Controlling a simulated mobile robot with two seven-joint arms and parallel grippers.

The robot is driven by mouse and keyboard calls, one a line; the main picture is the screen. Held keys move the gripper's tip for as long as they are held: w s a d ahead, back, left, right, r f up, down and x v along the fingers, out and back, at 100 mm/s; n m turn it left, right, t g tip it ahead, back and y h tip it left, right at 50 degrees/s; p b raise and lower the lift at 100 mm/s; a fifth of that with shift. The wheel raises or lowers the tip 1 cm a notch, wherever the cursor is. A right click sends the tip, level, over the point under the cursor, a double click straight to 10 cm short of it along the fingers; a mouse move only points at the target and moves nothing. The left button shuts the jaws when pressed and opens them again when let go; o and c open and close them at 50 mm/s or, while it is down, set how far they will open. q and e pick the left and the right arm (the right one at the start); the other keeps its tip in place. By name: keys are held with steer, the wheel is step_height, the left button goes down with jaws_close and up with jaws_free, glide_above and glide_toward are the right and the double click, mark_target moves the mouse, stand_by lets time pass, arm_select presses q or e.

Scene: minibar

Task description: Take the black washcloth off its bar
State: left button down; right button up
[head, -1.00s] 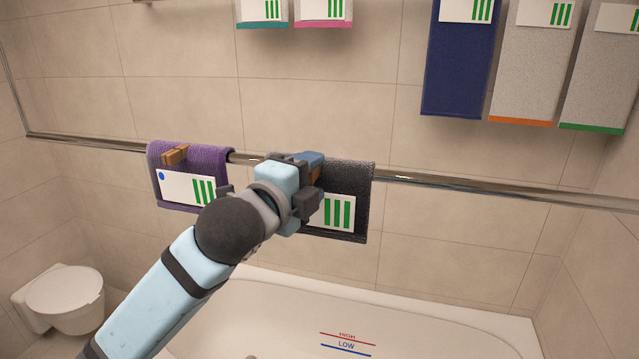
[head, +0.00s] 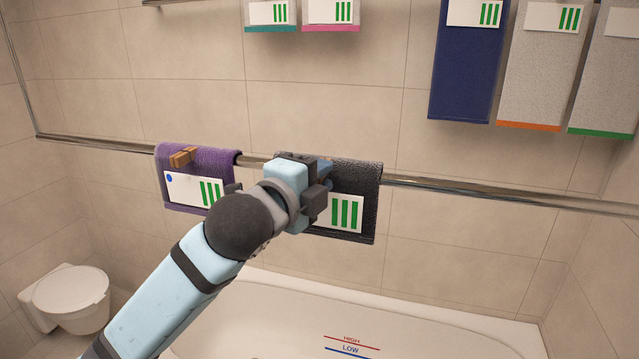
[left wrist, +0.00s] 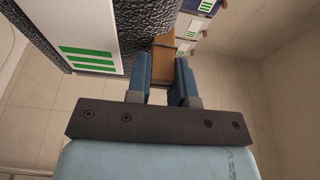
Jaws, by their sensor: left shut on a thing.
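The black washcloth (head: 365,187) hangs folded over the wall bar, with a white label bearing green stripes on its front. It also shows at the upper left of the left wrist view (left wrist: 147,18). A brown wooden clothespin (left wrist: 163,62) sits at the cloth's edge in the left wrist view. My left gripper (left wrist: 162,80) has its blue fingers on both sides of the clothespin, shut on it. In the head view my left gripper (head: 324,172) covers the cloth's left part and hides most of the clothespin. My right gripper is not in view.
The metal bar (head: 470,191) runs along the tiled wall. A purple washcloth (head: 207,158) with its own wooden clothespin (head: 184,156) hangs close to the left. A navy towel (head: 466,75) and grey towels hang higher up. A bathtub (head: 430,310) lies below, a toilet (head: 70,290) lower left.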

arm_select(q)
step_height(320, 180, up, 19)
steer(key=b, duration=0.3)
steer(key=shift+r, duration=0.2)
steer(key=s+a, duration=0.3)
steer(key=s, duration=0.8)
steer(key=shift+s+a+p, duration=0.25)
steer(key=shift+a+p, duration=0.1)
steer(key=shift+p, duration=0.1)
